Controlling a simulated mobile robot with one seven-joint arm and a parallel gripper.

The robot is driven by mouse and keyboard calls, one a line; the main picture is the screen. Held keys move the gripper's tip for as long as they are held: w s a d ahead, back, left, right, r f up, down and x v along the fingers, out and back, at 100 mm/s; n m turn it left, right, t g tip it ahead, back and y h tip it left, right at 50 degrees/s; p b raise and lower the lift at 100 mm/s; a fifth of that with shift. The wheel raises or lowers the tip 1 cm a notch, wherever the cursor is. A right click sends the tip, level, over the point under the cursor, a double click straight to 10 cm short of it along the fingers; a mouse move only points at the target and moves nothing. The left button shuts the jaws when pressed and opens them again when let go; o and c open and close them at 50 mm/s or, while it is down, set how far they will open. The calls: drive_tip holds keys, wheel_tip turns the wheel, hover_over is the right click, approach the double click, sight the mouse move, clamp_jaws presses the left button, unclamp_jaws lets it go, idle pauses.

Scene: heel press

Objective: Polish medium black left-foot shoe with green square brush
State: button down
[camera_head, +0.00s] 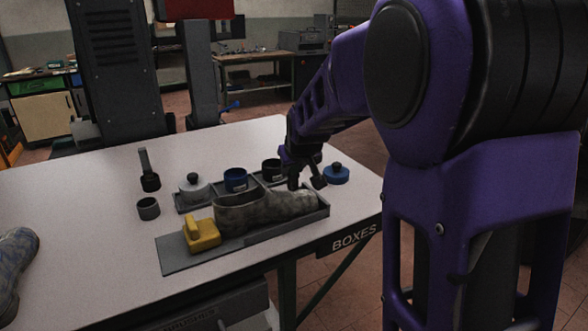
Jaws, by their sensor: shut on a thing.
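A dark grey shoe with pale, dusty patches (262,210) lies in a grey holder (178,258) on the table, toe to the right. My gripper (305,178) is at the toe end of the shoe, pointing down. It is shut on a small dark thing, mostly hidden by the fingers; I cannot tell its shape or whether it touches the shoe. No green square brush can be made out. A yellow block with a raised grip (202,235) sits at the shoe's heel end.
A blue knobbed lid (336,175) is at right. A handled brush (149,170), dark cup (148,208) and another shoe (14,268) are left.

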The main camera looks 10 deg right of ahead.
drive_tip(key=shift+w+a, duration=0.15)
drive_tip(key=shift+w, duration=0.35)
drive_tip(key=shift+s+d+f+b, duration=0.15)
drive_tip(key=shift+s+b, duration=0.1)
drive_tip(key=shift+s, duration=0.25)
drive_tip(key=shift+s+d+r+b, duration=0.1)
drive_tip(key=shift+s+d+b, duration=0.15)
drive_tip(key=shift+s, duration=0.3)
drive_tip(key=shift+s+d+f+b, duration=0.1)
drive_tip(key=shift+s+b, duration=0.15)
drive_tip(key=shift+s, duration=0.25)
drive_tip(key=shift+w+a+p, duration=0.2)
drive_tip(key=shift+w+a, duration=0.1)
drive_tip(key=shift+w, duration=0.45)
drive_tip(key=shift+w+a+p, duration=0.15)
drive_tip(key=shift+w+a, duration=0.1)
drive_tip(key=shift+w, duration=0.5)
drive_tip(key=shift+s, duration=0.1)
